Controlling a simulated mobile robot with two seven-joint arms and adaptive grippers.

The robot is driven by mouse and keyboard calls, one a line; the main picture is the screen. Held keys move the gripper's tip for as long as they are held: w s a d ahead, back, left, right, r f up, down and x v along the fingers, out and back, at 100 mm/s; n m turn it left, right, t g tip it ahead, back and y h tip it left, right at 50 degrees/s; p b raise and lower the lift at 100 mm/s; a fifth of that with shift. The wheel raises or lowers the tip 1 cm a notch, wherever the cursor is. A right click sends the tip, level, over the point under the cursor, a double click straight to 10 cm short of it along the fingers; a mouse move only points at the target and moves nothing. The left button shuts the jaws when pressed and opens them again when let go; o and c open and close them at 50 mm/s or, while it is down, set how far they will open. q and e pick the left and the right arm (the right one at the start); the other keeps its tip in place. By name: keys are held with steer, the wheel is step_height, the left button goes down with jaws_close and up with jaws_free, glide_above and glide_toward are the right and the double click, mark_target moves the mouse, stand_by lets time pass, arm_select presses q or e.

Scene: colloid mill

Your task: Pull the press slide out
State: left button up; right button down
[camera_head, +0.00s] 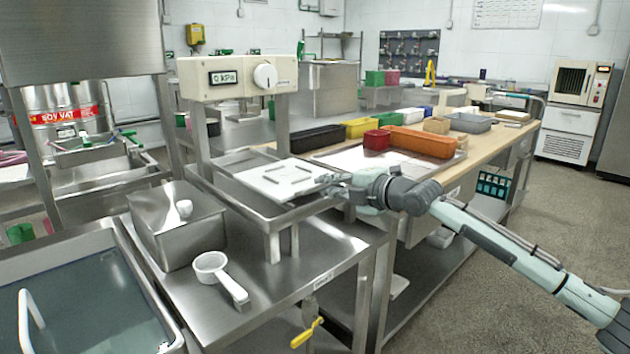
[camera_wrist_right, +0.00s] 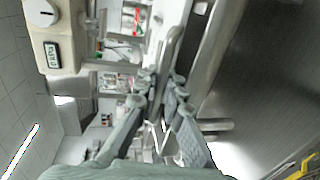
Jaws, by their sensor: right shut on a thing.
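The press (camera_head: 236,76) has a cream head with a kPa display and a white knob, on steel posts. Its slide (camera_head: 285,180), with a white plate on top, lies level in the steel frame below the head. My right gripper (camera_head: 338,184) is at the slide's right end, its arm coming in from the right. In the right wrist view, the gripper (camera_wrist_right: 158,92) has its two fingers closed on a thin metal bar, seemingly the slide's handle; the exact contact is hard to see. The press head (camera_wrist_right: 55,38) shows there at upper left. My left gripper is not in view.
A lidded steel box (camera_head: 178,228) and a white scoop (camera_head: 220,275) stand on the near steel table. A water-filled basin (camera_head: 80,310) is at lower left. A wooden bench with coloured bins (camera_head: 422,141) lies behind my right arm. Open floor is at right.

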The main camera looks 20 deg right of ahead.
steer(key=shift+s+d+f, duration=0.1)
steer(key=shift+s+f, duration=0.05)
steer(key=shift+s, duration=0.25)
steer(key=c, duration=1.6)
jaws_free()
steer(key=shift+s+d, duration=0.15)
steer(key=shift+s, duration=0.05)
steer(key=shift+v, duration=4.05)
